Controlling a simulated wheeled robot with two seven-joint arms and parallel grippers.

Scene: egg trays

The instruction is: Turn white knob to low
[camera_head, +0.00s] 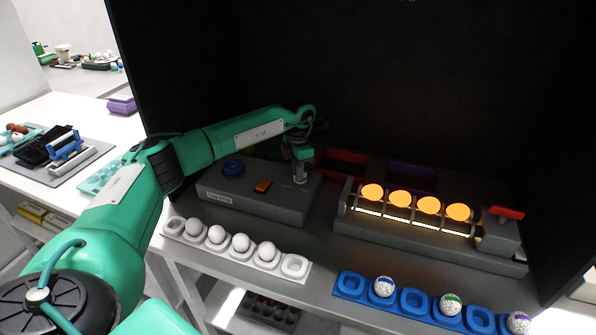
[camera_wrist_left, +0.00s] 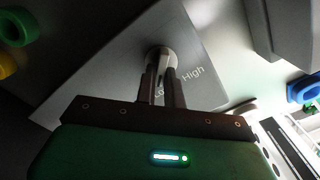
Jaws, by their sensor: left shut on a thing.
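The white knob (camera_wrist_left: 160,55) stands on the grey control box (camera_head: 245,202). The labels "High" and, partly covered, "Low" show beside it in the left wrist view. My left gripper (camera_head: 300,180) points down at the right end of the box. In the left wrist view, its two fingers (camera_wrist_left: 161,75) are shut on the knob, one on each side. The knob's pointer is hidden, so its setting cannot be told. In the head view the knob is mostly hidden by the gripper. My right gripper is not in view.
A blue knob (camera_head: 233,167) and an orange switch (camera_head: 262,186) sit on the same box. A white tray (camera_head: 294,266) with several white eggs lies in front. A blue tray (camera_head: 350,284) with speckled eggs is at right. A lit candling device (camera_head: 400,229) stands behind it.

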